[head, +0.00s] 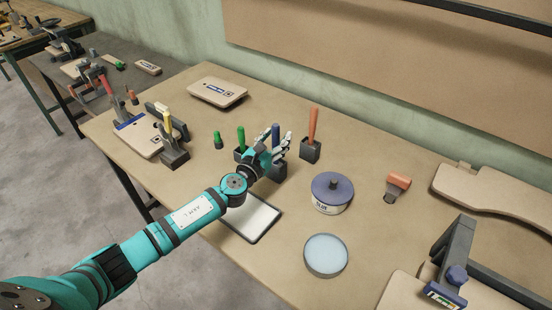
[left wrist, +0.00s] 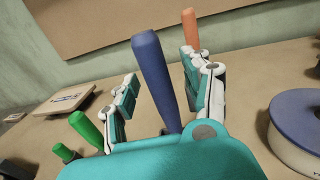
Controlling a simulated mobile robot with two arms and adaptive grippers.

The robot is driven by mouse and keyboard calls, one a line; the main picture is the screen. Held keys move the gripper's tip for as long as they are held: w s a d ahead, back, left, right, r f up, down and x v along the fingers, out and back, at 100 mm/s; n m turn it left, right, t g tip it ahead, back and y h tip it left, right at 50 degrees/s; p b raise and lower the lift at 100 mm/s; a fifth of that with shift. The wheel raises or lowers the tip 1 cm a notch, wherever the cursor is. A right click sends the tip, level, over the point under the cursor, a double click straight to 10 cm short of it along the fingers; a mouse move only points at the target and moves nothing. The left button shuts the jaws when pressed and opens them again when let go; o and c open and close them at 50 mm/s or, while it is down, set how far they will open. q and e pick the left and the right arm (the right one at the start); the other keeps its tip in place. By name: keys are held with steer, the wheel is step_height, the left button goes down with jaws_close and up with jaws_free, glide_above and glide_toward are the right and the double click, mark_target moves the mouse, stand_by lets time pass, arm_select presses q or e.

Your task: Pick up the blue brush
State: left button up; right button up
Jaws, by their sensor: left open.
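The blue brush (head: 276,131) stands upright, handle up, in a dark grey holder (head: 279,171) near the middle of the bench. In the left wrist view, its blue handle (left wrist: 155,72) rises between the two fingers of my left gripper (left wrist: 160,88). The fingers are open, with gaps between them and the handle. In the head view my left gripper (head: 277,146) is at the handle's height, partly hiding the brush and holder. The brush's lower end is hidden. My right gripper is not in view.
A green-handled brush (head: 241,138) stands left of the blue one. An orange-handled brush (head: 314,125) stands in a holder to the right. A blue-lidded tin (head: 332,190), a round pale-blue dish (head: 326,255) and a tablet-like tray (head: 257,219) lie nearer.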

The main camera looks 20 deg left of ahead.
arm_select(q)
steer(key=shift+w, duration=0.2)
steer(key=shift+s, duration=0.1)
steer(key=shift+c, duration=0.9)
jaws_close()
